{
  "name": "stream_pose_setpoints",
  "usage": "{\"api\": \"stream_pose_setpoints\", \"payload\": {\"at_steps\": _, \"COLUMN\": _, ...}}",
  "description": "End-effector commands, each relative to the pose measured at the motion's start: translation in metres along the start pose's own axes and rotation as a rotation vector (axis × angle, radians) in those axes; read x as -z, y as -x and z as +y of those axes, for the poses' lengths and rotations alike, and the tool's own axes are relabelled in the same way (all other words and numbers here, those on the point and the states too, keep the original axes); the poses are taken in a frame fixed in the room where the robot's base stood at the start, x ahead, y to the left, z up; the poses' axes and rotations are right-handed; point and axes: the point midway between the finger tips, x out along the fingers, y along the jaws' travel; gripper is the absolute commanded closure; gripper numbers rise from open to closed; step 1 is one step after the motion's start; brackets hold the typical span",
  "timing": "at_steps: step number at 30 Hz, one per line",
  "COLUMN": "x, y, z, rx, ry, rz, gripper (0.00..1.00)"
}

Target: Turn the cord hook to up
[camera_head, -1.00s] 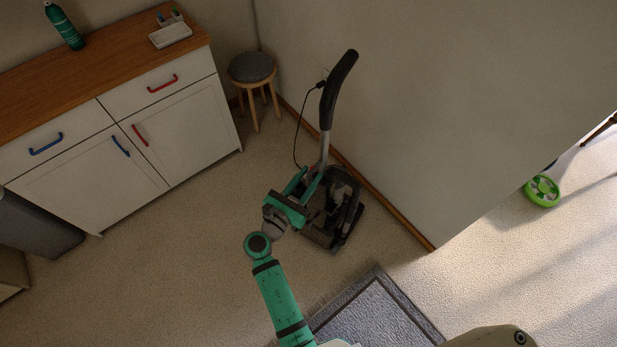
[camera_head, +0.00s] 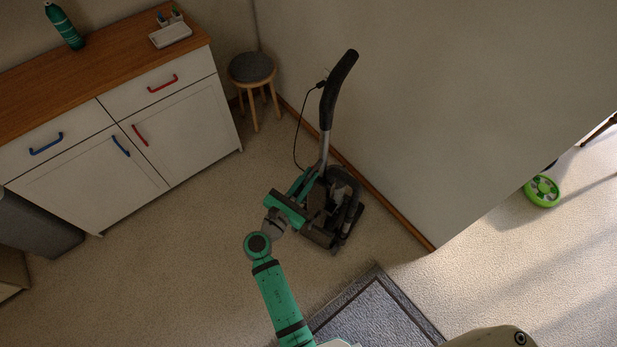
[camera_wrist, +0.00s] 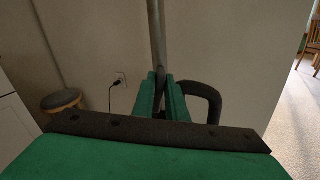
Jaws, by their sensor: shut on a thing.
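The upright vacuum cleaner (camera_head: 325,143) stands close to the wall, with a black curved handle, grey tube and dark body. My gripper (camera_head: 311,175) is at the lower end of the tube, on its left side. In the wrist view my two green fingers (camera_wrist: 162,84) are closed on a small dark piece in front of the tube, which I take to be the cord hook (camera_wrist: 160,74). Most of the hook is hidden between the fingers, so I cannot tell which way it points. In the head view the hook is not clearly visible.
A round stool (camera_head: 252,68) and a white cabinet (camera_head: 180,122) stand to the left. A grey mat (camera_head: 372,315) lies in front. The carpet between is clear.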

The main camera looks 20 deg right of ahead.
Motion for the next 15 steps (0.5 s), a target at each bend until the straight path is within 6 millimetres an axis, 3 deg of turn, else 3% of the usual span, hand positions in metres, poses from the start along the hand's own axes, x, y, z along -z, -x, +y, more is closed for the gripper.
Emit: {"api": "stream_pose_setpoints", "payload": {"at_steps": 15, "x": -0.0002, "y": 0.0001, "z": 0.0010, "rx": 0.001, "ry": -0.486, "rz": 0.000, "gripper": 1.00}}
